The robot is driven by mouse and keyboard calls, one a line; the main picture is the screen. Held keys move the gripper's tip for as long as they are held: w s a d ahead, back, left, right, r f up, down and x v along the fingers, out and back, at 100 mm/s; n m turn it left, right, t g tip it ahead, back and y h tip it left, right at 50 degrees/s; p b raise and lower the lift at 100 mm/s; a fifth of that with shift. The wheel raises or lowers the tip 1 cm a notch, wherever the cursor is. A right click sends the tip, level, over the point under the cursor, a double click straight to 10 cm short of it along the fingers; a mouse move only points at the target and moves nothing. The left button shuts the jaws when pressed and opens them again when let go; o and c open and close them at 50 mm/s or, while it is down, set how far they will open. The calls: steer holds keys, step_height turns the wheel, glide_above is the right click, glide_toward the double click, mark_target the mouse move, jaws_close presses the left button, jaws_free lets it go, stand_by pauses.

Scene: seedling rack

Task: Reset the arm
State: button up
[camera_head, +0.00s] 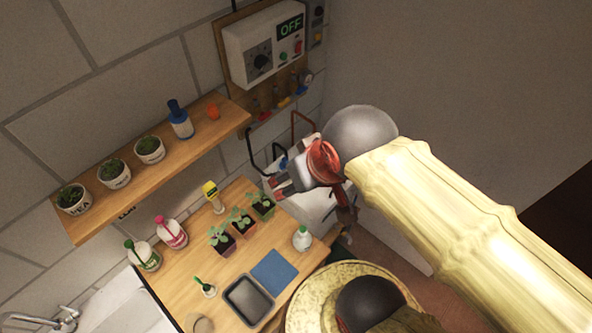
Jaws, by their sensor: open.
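My arm reaches in from the lower right as a thick pale-yellow link with a grey ball-shaped joint and a red wrist part. My gripper (279,186) is at the far end of the arm, in front of the white unit beside the wooden table. It is small in this view and partly hidden by the wrist. Its jaws are open, and I see nothing held between them. It is apart from the seedling pots on the table.
A wooden table (186,290) holds seedling pots (243,222), a blue mat (274,272), a dark tray (248,299) and bottles. Above are a wall shelf (196,141) with potted plants and a control box (264,48) reading OFF. A white unit (318,212) stands close by my gripper.

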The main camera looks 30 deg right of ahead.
step_height(320, 180, down, 26)
steer(key=b, duration=2.6)
